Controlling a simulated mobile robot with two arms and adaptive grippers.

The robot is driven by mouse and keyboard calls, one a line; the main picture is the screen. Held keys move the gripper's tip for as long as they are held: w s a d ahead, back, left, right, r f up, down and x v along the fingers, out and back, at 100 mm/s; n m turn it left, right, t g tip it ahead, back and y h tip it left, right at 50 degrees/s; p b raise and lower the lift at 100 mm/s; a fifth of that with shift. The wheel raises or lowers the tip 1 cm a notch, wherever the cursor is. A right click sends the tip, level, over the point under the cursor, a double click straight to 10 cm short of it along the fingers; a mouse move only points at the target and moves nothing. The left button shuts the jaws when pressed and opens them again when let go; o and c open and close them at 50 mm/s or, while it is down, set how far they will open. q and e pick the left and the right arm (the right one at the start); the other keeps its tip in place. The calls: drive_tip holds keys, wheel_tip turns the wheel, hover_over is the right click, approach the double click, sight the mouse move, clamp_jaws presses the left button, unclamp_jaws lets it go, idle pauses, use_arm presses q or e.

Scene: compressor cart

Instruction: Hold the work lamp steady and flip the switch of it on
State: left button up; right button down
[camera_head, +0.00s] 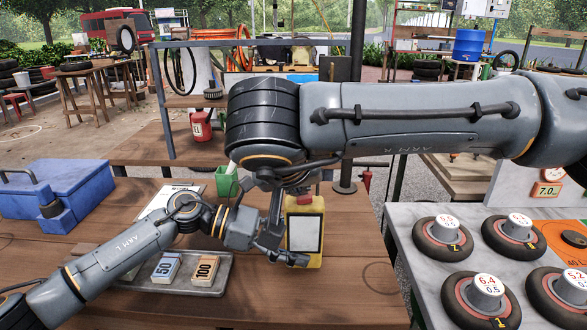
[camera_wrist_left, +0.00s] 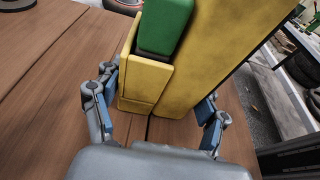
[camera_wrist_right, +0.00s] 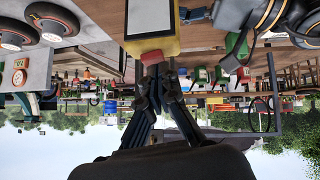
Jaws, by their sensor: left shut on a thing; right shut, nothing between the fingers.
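The work lamp (camera_head: 305,258) is a yellow upright box with a pale front panel, standing on the brown wooden table. My left gripper (camera_head: 282,254) is shut on its lower body from the left. In the left wrist view, its fingers sit on either side of the yellow body (camera_wrist_left: 148,83), below a green part (camera_wrist_left: 165,25). A red switch (camera_wrist_right: 152,55) is on the lamp's top. My right gripper (camera_wrist_right: 157,68) is shut and empty, with its fingertips right at the switch; I cannot tell whether they touch. Whether the panel is lit is unclear.
A grey tray (camera_head: 215,287) with number-marked blocks lies left of the lamp, near a clipboard (camera_head: 165,196) and a green cup (camera_head: 227,182). A blue toolbox (camera_head: 60,195) stands far left. A marble-topped table (camera_head: 405,222) with wheels is at right.

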drive_tip(key=shift+f, duration=0.1)
use_arm(q)
drive_tip(key=shift+s, duration=0.1)
use_arm(e)
drive_tip(key=shift+s+a+f, duration=0.1)
drive_tip(key=shift+a+f, duration=0.1)
drive_tip(key=shift+f, duration=0.5)
drive_tip(key=shift+d, duration=0.2)
drive_tip(key=shift+d+r, duration=0.15)
drive_tip(key=shift+d, duration=0.5)
